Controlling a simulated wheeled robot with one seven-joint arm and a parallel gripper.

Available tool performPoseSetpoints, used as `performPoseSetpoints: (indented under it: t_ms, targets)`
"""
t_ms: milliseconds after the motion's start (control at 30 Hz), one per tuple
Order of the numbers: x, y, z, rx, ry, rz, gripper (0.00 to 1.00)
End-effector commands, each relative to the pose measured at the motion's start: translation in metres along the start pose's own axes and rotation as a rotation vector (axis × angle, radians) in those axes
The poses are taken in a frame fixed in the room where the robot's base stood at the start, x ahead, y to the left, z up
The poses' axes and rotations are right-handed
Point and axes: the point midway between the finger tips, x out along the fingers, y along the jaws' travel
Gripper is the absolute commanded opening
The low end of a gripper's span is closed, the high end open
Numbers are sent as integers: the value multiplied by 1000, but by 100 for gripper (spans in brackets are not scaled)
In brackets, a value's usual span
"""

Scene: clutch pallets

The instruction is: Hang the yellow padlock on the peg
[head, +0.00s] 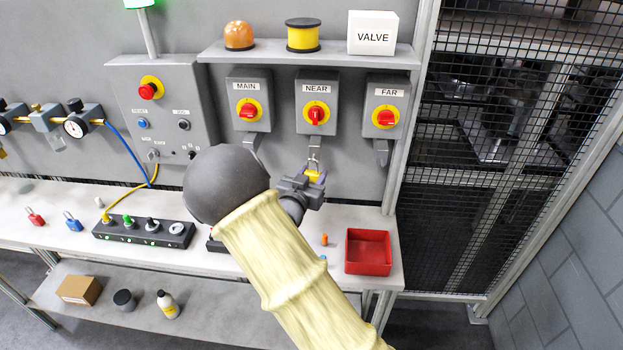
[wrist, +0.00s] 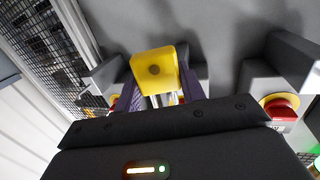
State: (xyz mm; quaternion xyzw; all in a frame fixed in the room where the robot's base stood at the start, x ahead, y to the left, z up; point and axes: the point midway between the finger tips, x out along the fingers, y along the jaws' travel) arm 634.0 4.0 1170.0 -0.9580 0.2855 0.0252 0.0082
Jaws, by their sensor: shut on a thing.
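The yellow padlock (head: 315,177) is held in my gripper (head: 305,186), with its shackle pointing up, just below the grey NEAR switch box (head: 316,92). In the wrist view the padlock's yellow body (wrist: 154,62) sits between the two dark purple fingers of my gripper (wrist: 158,88). A grey metal tab hangs under each switch box; those under MAIN (head: 251,144) and FAR (head: 382,152) are bare. The tab under NEAR is close to the shackle. I cannot tell whether they touch or whether the shackle is around anything. No peg can be clearly made out.
A red tray (head: 368,266) stands on the bench's right end. A black block with several knobs (head: 144,232), a red padlock (head: 36,217) and a blue padlock (head: 73,222) are left. A shelf (head: 270,55) runs above the boxes. Mesh fencing (head: 500,150) is right.

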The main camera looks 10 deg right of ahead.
Motion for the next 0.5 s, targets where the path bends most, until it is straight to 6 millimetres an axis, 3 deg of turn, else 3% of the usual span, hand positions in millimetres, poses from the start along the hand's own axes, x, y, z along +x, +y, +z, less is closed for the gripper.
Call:
performPoseSetpoints:
  t_ms: [500]
  targets:
    - [24,-6,5,0,0,1,15]
